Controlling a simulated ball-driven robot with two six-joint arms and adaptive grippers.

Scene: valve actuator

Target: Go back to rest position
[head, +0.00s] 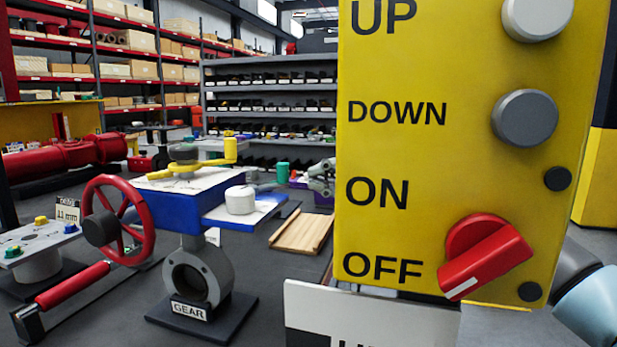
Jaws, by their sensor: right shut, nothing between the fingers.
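My right arm (590,296), grey and pale blue, comes in at the lower right edge and passes behind the yellow control panel (380,150). My left gripper and left arm are not in view. The panel fills the right half and stands close in front of me. Its red rotary switch (486,257) points down left towards OFF. Two grey round buttons (525,118) sit beside UP and DOWN.
Left of the panel stands a blue gear valve actuator (178,200) with a yellow lever and a red handwheel (128,222). A wooden board (300,232) lies behind. A white label board (370,318) is under the panel. Shelves (270,72) line the back.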

